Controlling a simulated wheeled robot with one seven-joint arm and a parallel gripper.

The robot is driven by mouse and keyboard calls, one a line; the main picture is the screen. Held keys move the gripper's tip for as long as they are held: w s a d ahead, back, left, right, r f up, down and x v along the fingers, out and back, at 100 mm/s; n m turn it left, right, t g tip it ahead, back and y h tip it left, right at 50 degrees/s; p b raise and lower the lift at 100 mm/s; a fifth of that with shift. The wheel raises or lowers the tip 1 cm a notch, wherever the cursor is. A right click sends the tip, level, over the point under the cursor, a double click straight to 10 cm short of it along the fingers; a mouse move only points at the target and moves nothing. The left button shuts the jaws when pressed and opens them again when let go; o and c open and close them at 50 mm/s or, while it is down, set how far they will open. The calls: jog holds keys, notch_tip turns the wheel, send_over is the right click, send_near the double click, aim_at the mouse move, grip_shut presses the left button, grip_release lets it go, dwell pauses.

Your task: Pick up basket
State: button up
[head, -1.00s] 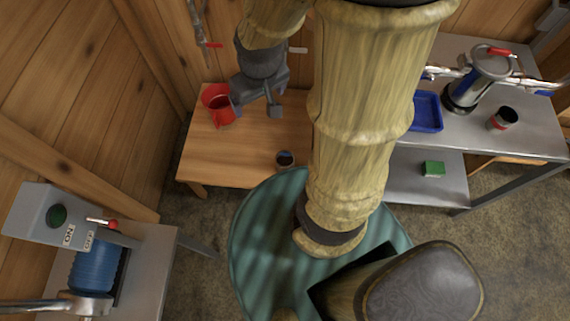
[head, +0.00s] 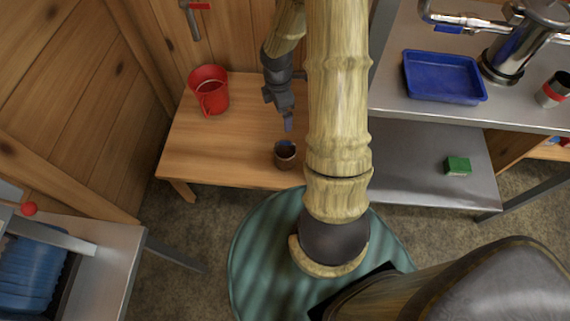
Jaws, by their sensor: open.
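The gap between the fingers is hard to see from this angle.
A red jug (head: 209,92) stands at the back left of the wooden table. To the right, a metal bench holds a blue tray (head: 444,76), a steel canister (head: 508,58) and a can (head: 553,90). A green block (head: 457,165) lies on the lower shelf.

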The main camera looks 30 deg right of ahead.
notch_tip(320, 180, down, 11)
jog(key=w+d+n+b, duration=0.1)
jog(key=d+n+b, duration=0.1)
jog(key=n+b, duration=0.2)
jog(key=shift+w+d, duration=0.2)
jog(key=shift+d, duration=0.15)
jog(key=b, duration=0.4)
send_over(285, 149)
jog(key=f, duration=1.2)
jog(key=shift+s+f, duration=0.15)
jog(key=shift+s, duration=0.15)
jog(key=shift+w+f+b, duration=0.15)
jog(key=shift+f+b, duration=0.35)
jog(key=shift+f, duration=0.8)
jog(key=shift+w+f+b, duration=0.1)
jog(key=shift+f+b, duration=0.4)
jog(key=shift+f, duration=0.8)
